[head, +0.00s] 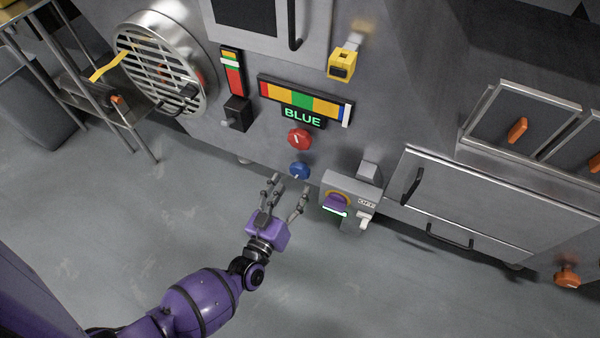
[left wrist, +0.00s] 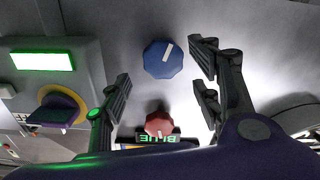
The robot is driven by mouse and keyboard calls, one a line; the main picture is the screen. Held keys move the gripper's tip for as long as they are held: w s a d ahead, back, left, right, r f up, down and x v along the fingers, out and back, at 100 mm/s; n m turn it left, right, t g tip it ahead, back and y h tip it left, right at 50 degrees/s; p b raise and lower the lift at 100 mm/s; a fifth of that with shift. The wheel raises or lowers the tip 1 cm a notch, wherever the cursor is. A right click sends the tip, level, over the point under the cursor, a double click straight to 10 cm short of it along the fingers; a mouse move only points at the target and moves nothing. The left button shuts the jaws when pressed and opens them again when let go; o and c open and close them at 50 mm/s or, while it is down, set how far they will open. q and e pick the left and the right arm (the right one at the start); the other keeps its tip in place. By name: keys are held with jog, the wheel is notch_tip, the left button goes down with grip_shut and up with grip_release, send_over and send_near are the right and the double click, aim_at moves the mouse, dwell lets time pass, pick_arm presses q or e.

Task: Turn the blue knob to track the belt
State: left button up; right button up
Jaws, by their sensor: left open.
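The blue knob (head: 299,170) is on the metal machine front, below a red knob (head: 299,138) and a lit sign reading BLUE (head: 302,117). A colour-banded gauge (head: 305,99) with a white marker near its blue right end is above the sign. My left gripper (head: 289,190) is open and empty, just below and in front of the blue knob. In the left wrist view the blue knob (left wrist: 166,59) with its white pointer line lies beyond the open fingers (left wrist: 163,90), apparently untouched. My right gripper is out of view.
A grey box with a purple-and-yellow dial (head: 336,203) and a white lever juts out right of the knob. A small black switch box (head: 237,114) and a round grille (head: 163,70) are to the left. The floor in front is clear.

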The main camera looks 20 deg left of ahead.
aim_at(299, 174)
pick_arm(q)
jog(key=w+b, duration=0.2)
jog(key=w, duration=0.4)
jog(key=shift+w+d, duration=0.1)
jog(key=shift+w, duration=0.2)
